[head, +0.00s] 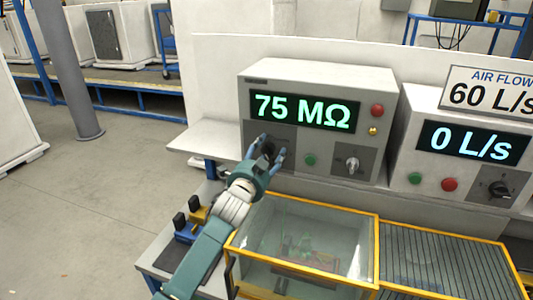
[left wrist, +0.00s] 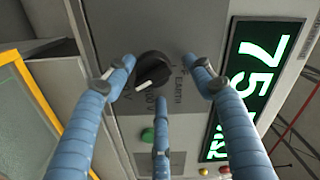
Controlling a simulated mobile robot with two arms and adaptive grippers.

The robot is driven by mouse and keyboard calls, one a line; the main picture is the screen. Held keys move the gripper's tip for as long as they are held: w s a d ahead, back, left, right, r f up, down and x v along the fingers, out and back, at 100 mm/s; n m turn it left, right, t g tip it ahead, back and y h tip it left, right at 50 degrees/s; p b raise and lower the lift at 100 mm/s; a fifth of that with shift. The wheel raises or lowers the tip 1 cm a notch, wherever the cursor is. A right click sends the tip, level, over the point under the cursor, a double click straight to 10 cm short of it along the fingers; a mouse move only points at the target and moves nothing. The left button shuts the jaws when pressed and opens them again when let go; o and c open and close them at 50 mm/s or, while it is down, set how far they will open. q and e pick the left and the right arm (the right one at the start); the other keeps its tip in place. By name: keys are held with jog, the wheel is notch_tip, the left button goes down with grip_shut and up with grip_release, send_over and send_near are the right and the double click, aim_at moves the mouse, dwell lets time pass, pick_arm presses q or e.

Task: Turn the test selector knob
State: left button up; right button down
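The black round knob (left wrist: 152,71) sits on a grey panel with printed labels, one reading "EARTH", in the left wrist view. In the head view the knob (head: 268,148) is partly hidden by my fingers. It is on the left of the white tester box (head: 365,82), whose screen (head: 304,111) reads 75 MΩ. My left gripper (head: 270,151) has blue fingers spread around the knob, with visible gaps on both sides in the wrist view; the fingers look open and apart from it. A third finger lies below the knob in that view. My right gripper is not in view.
A green button (head: 310,159), a second knob (head: 352,164) and a red button (head: 376,110) are on the same box. An air flow box (head: 416,117) stands to the right. A yellow-framed clear case (head: 378,232) stands in front, close to my left arm.

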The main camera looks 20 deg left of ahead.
pick_arm(q)
jog(key=shift+f, duration=0.15)
jog(key=shift+s+a, duration=0.1)
jog(key=shift+s, duration=0.1)
jog(key=s, duration=1.1)
jog(key=shift+s, duration=0.35)
